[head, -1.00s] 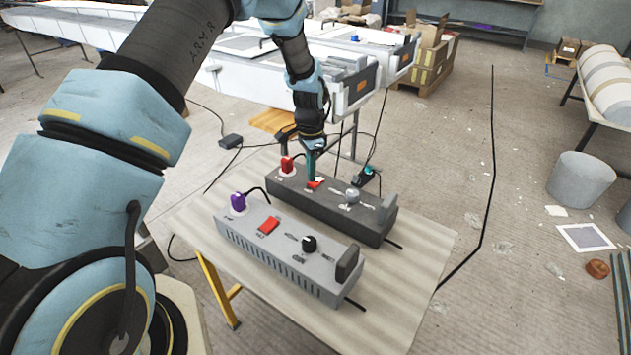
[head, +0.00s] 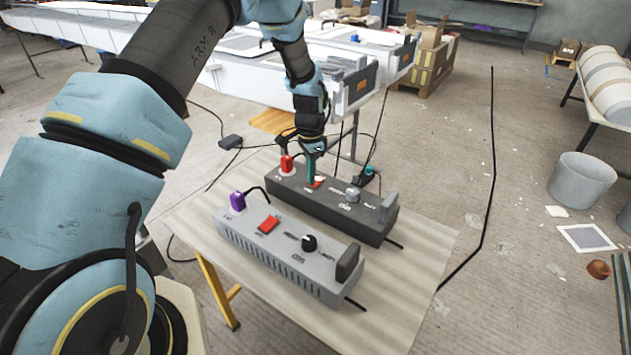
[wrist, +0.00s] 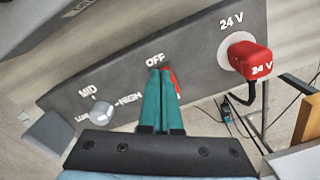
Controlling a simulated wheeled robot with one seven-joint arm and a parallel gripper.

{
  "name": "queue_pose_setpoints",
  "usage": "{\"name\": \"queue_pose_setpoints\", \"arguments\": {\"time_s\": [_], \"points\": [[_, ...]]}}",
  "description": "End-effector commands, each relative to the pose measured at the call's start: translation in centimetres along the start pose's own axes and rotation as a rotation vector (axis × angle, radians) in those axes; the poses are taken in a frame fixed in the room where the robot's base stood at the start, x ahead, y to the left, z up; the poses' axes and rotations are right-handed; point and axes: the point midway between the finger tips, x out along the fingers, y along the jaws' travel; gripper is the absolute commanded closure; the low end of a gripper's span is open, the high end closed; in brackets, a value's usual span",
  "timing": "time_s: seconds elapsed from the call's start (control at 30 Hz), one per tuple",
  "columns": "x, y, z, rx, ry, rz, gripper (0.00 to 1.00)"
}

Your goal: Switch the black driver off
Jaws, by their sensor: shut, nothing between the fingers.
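The black driver (head: 352,222) is a dark grey box at the back of the table. It bears a red 24 V plug (head: 287,164), a red rocker switch (head: 318,183) and a silver knob (head: 352,194). In the wrist view the driver's top (wrist: 195,55) shows an OFF label above the switch. My gripper (head: 312,183) is shut and empty, its teal fingertips (wrist: 162,72) down at the switch, beside or on it. The fingers hide most of the switch, and only a red edge (wrist: 173,78) shows. I cannot tell which way the rocker is tipped.
A lighter grey driver (head: 262,260) stands in front on the same table, with a purple plug (head: 237,201), red switch (head: 269,225) and black knob (head: 309,243). Cables trail behind the table (head: 420,255). The table's right end is clear.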

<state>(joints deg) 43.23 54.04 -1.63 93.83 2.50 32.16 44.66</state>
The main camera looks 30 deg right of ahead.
Motion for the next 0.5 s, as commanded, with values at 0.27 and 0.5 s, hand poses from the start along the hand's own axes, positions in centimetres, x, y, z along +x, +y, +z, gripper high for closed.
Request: {"name": "queue_pose_setpoints", "arguments": {"time_s": [0.27,0.5], "points": [[0.46,0.00,-0.01,0.000,0.000,0.000,1.00],[0.19,-0.01,-0.02,0.000,0.001,0.000,1.00]]}}
